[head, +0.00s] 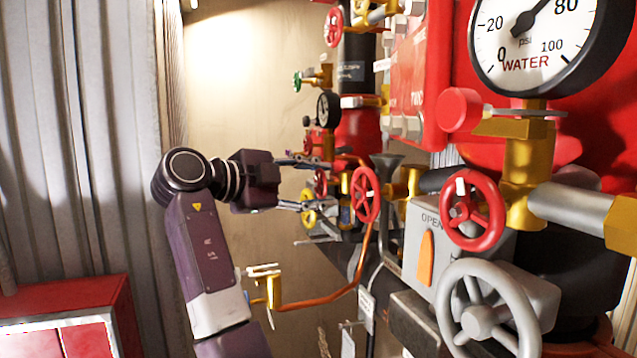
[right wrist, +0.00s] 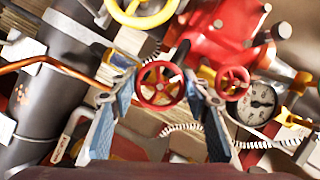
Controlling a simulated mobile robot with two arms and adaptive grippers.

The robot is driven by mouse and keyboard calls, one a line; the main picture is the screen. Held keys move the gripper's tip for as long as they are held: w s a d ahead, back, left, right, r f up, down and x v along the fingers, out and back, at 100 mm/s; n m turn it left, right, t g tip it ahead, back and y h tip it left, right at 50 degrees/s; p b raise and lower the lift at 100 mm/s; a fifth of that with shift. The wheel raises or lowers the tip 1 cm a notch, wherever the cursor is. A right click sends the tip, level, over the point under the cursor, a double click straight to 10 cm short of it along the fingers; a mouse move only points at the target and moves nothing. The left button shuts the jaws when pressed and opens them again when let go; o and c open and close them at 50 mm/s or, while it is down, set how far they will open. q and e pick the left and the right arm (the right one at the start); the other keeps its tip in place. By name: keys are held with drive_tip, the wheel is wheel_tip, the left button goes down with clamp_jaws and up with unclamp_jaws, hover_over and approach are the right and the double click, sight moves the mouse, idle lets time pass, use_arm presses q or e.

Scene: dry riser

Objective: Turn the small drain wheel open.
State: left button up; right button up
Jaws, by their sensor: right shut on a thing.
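A small red handwheel (right wrist: 160,86) sits between the fingers of my right gripper (right wrist: 161,90) in the right wrist view. I take it as the drain wheel. The blue-padded fingers stand on either side of its rim, shut on it. In the head view my right gripper (head: 308,184) reaches in from the left, with a small red wheel (head: 321,184) partly hidden behind and between its fingers. How far the wheel is turned cannot be told. My left gripper is not in view.
A second red wheel (right wrist: 233,83) is close beside the right finger. A yellow wheel (right wrist: 143,8) is above. Corrugated wall (head: 80,130) is left.

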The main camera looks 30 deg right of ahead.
drive_tip(key=shift+f, duration=0.1)
idle(0.3)
drive_tip(key=o, duration=1.2)
drive_tip(key=shift+c, duration=0.2)
drive_tip(key=w+v, duration=0.1)
drive_tip(key=v, duration=0.6)
drive_tip(key=shift+s+a, duration=0.25)
drive_tip(key=shift+s, duration=0.25)
